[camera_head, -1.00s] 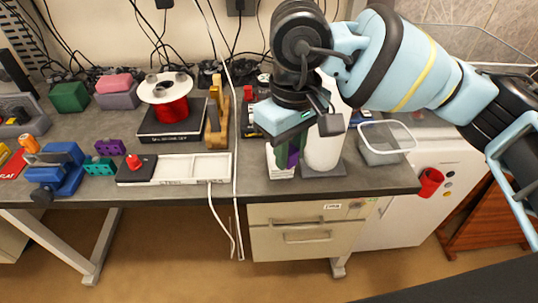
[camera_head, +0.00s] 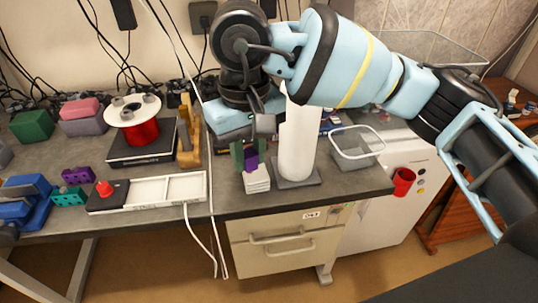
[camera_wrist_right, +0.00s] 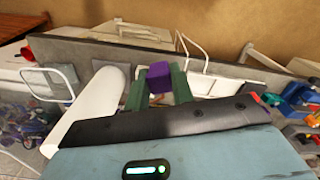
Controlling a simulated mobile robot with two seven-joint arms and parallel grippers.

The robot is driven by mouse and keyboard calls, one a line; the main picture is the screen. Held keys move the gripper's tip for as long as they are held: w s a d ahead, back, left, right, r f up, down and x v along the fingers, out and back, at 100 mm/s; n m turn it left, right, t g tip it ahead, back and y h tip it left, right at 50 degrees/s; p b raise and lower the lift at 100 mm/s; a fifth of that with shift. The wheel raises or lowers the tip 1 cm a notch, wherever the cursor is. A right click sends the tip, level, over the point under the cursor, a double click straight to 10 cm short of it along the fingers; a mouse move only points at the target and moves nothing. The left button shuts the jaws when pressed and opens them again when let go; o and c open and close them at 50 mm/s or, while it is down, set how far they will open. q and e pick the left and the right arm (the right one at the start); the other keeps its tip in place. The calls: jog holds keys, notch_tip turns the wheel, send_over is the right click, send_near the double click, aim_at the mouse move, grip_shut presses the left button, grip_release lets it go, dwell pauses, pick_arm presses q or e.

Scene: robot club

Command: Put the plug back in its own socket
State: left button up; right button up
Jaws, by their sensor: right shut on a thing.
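A purple block (camera_head: 78,175) with holes, possibly a socket, lies at the left beside a teal block (camera_head: 68,197). My left gripper is out of view.
A white cylinder (camera_head: 297,145) on a dark base stands close right of my gripper. A clear bin (camera_head: 357,150) is farther right. A white tray (camera_head: 170,190), a red spool (camera_head: 141,132) and a yellow-brown stand (camera_head: 188,135) lie left. Loose white cables hang over the front edge.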

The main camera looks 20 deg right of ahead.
jog(key=w+a+m, duration=0.3)
jog(key=w+a, duration=0.2)
jog(key=a, duration=0.3)
jog(key=shift+w, duration=0.3)
jog(key=shift+d, duration=0.1)
